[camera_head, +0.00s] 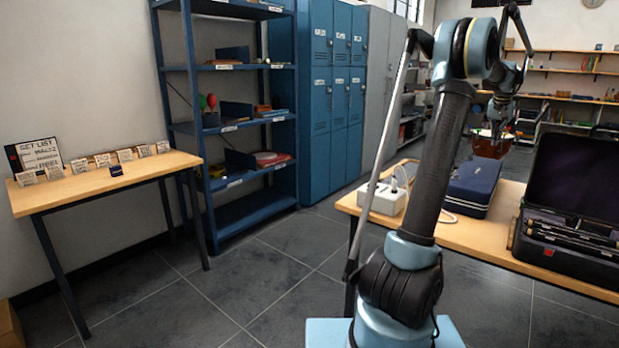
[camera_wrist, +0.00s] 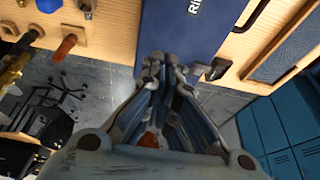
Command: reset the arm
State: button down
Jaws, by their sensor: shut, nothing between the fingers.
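My gripper (camera_wrist: 160,68) is shut and empty in the wrist view, its fingertips together in front of the near edge of a blue case (camera_wrist: 182,28). I cannot tell whether the tips touch the case. In the head view my arm rises from its base and bends over at the top. Its far end hangs above the wooden table at the right, and the fingers are too small there to make out clearly.
A closed dark blue case (camera_head: 472,187) and a white power strip (camera_head: 388,198) lie on the right table. An open black case (camera_head: 567,225) stands at its right. A side table (camera_head: 110,180) with cards, blue shelves (camera_head: 240,66) and lockers (camera_head: 334,100) stand left. Floor between is clear.

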jog(key=s+a+n, duration=0.1)
jog(key=s+a, duration=0.4)
jog(key=a, duration=0.7)
jog(key=s+a+f+n+y, duration=0.15)
jog(key=s+a, duration=0.35)
jog(key=a, duration=0.7)
jog(key=s+a+n, duration=0.1)
jog(key=s+a, duration=0.4)
jog(key=a, duration=0.7)
jog(key=s+a+f+n, duration=0.2)
jog(key=s+a+f, duration=0.7)
jog(key=s, duration=0.4)
jog(key=s+a+f+n, duration=0.2)
jog(key=s+a+f, duration=0.8)
jog(key=s+f, duration=0.2)
jog(key=shift+s+f+n+g+y, duration=0.35)
jog(key=shift+s+g+y, duration=0.1)
jog(key=shift+s, duration=0.6)
jog(key=shift+a, duration=0.15)
